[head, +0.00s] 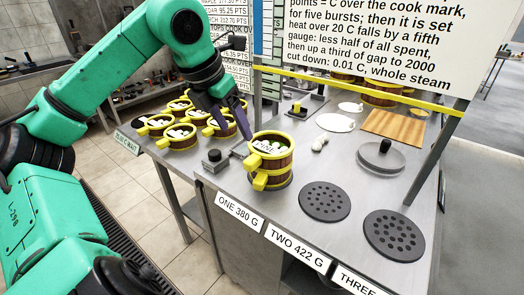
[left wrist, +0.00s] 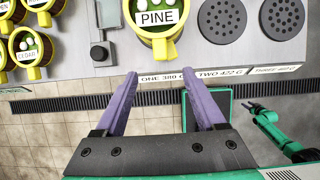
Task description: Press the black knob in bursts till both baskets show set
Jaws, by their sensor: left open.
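A black knob (head: 214,156) on a grey block stands at the counter's left front, left of a basket; it also shows in the left wrist view (left wrist: 98,53). That round wooden basket (head: 285,172) with yellow bands stands behind the ONE label and holds white pieces. In the left wrist view the basket (left wrist: 158,42) has a PINE tag. My left gripper (head: 232,128) is open and empty, its purple fingers raised near the knob and basket. No basket is seen to read set. A small green arm part with a dark end (left wrist: 248,106) shows in the left wrist view, its jaw state unclear.
Two bare dark perforated plates (head: 324,201) (head: 394,233) lie right of the basket. Several yellow-banded baskets (head: 180,136) crowd the left table.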

